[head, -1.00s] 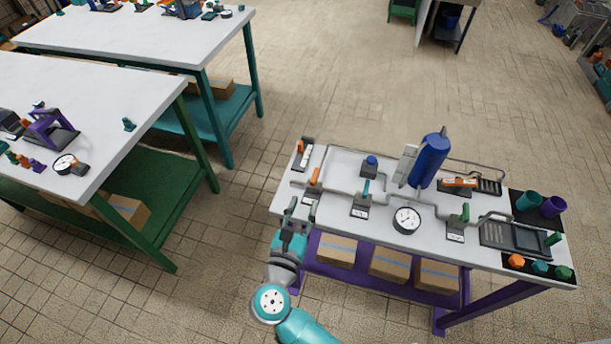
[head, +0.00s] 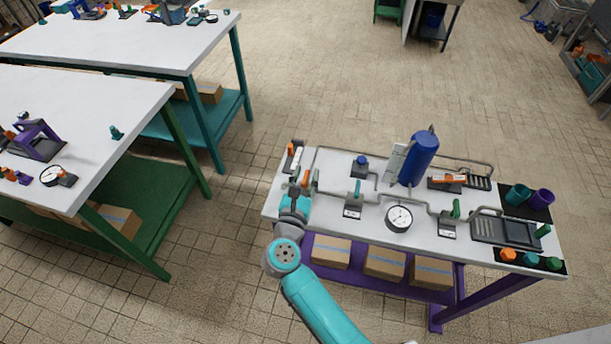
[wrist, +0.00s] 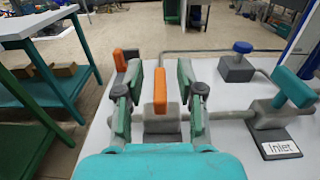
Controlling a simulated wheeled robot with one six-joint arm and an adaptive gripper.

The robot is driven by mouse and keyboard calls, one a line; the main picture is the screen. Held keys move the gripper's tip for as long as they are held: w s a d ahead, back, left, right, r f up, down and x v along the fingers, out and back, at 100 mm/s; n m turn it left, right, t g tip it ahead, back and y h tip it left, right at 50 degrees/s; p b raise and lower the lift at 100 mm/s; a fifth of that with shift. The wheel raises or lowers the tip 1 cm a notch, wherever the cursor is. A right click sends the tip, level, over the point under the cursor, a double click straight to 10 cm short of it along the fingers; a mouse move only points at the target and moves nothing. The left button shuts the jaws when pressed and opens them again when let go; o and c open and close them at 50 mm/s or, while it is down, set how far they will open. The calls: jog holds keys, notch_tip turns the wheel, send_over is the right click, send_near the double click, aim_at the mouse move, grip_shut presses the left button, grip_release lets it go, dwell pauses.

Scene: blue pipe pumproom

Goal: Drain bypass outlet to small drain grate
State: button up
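My gripper (head: 300,186) is at the left end of the pipe-rig bench (head: 335,222). In the wrist view my gripper (wrist: 159,92) is open, with one finger on each side of an upright orange valve handle (wrist: 160,88). Gaps show between handle and fingers. The same orange handle (head: 306,178) shows in the head view. A small dark slotted grate (head: 478,182) lies at the back right, beside an orange-handled valve (head: 447,179). A larger slotted tray (head: 507,231) is at the right end. Which pipe end is the bypass outlet cannot be told.
A teal-handled valve (wrist: 293,88) labelled Inlet stands right of my gripper. A blue knob (wrist: 242,47) is behind it, and another orange handle (wrist: 124,58) at the back left. A blue tank (head: 418,158) and a gauge (head: 399,217) stand on the bench. Green (head: 150,190) and teal benches are left.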

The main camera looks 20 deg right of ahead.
grip_shut()
jog(key=shift+n+y, duration=0.3)
jog(key=shift+y, duration=0.1)
jog(key=shift+s+d+n+t+y, duration=0.1)
jog(key=shift+n+t+y, duration=0.75)
jog(key=shift+y, duration=0.25)
jog(key=shift+n+t+y, duration=0.55)
jog(key=shift+n+y, duration=0.4)
jog(key=shift+y, duration=0.55)
jog(key=shift+n+t+y, duration=0.3)
jog(key=shift+n+y, duration=0.7)
jog(key=shift+y, duration=0.5)
